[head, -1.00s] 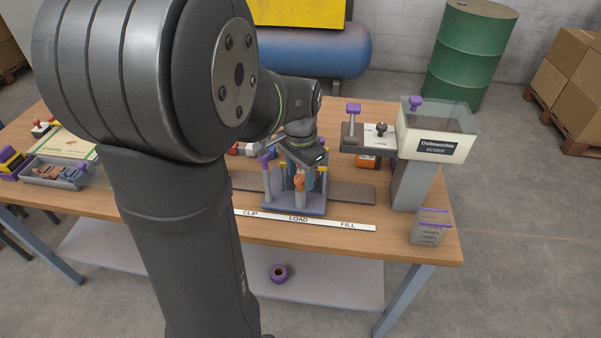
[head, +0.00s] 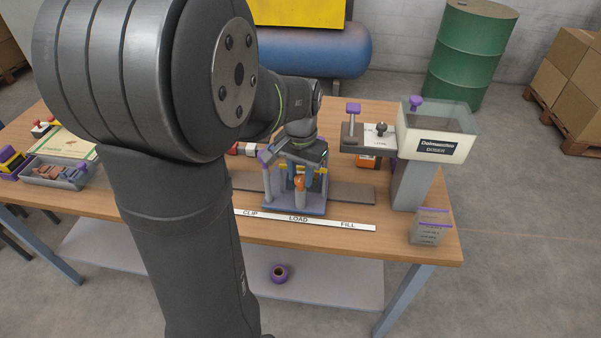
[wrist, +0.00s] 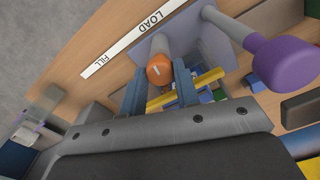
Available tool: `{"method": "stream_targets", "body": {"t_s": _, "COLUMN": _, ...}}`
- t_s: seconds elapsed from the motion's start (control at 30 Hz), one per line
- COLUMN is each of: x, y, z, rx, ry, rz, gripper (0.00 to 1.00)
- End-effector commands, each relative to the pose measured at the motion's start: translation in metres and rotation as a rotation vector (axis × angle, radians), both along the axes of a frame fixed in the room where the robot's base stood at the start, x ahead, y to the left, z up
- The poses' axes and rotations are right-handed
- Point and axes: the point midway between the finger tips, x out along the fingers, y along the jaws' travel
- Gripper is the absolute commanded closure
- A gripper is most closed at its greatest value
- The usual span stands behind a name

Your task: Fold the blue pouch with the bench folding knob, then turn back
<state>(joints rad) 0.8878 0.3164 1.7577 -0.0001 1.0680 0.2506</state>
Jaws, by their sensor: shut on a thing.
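My gripper (head: 300,178) is at the bench fixture (head: 293,210) above the LOAD label. In the wrist view its two blue fingers (wrist: 160,80) stand on either side of the orange-topped folding knob (wrist: 160,70), shut on it. The knob (head: 299,184) also shows in the head view, on a grey post. A yellow bar (wrist: 200,86) lies behind the fingers. Small blue, yellow and green patches show beyond it, partly hidden; I cannot tell which is the blue pouch.
A purple-knobbed post (wrist: 285,63) stands close beside my gripper. The doser (head: 437,147) and grey purple-topped pouches (head: 428,230) are to the right. A grey bin (head: 55,173) of parts is at the left. The front strip (head: 305,219) reads CLIP, LOAD, FILL.

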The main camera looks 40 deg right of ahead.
Motion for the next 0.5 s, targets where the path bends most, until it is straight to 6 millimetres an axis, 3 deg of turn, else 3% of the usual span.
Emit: {"method": "stream_targets", "body": {"t_s": 0.5, "x": 0.0004, "y": -0.0004, "z": 0.0008, "rx": -0.001, "ry": -0.002, "rz": 0.190, "gripper": 0.94}}
